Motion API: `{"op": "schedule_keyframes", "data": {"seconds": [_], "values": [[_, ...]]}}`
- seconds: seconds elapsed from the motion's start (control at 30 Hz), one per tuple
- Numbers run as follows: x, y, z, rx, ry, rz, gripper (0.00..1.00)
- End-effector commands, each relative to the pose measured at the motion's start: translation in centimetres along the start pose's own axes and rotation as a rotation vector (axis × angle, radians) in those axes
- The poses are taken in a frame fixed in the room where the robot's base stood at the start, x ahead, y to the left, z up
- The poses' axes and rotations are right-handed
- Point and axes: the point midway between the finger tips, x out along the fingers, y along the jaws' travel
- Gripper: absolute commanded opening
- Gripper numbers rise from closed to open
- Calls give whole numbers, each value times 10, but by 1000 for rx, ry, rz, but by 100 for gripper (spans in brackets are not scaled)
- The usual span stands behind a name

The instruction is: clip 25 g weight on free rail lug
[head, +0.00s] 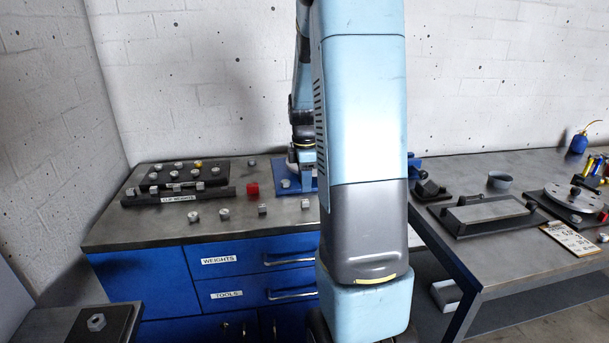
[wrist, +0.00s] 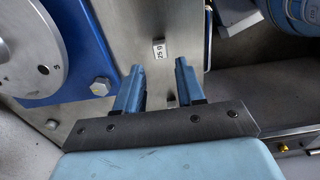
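A small pale block marked 25 g (wrist: 159,50) shows in the wrist view on a grey metal surface, just beyond my fingertips. My gripper (wrist: 159,68) has its two blue fingers spread apart, with a clear gap between the tips and nothing held there. The block lies ahead of the gap and looks apart from both fingers. A steel disc with a numbered face (wrist: 32,50) stands at the left, beside a blue bar. I cannot tell which part is the free rail lug. In the head view my arm hides the gripper.
A dark rack of clip weights (head: 178,199) stands on the left bench (head: 160,231). The right bench holds a disc on a stand (head: 573,199), a plate fixture (head: 487,211) and a grey cup (head: 501,180).

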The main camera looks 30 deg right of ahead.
Motion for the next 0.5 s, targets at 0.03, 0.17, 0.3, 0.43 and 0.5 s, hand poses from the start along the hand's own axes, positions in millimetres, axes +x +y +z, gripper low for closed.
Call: {"op": "schedule_keyframes", "data": {"seconds": [0.03,0.17,0.3,0.43,0.5], "values": [[7,0,0,0,0,-1,38],[23,-1,0,1,0,-3,38],[38,0,0,2,0,-2,38],[49,0,0,2,0,-1,38],[53,0,0,2,0,0,38]]}}
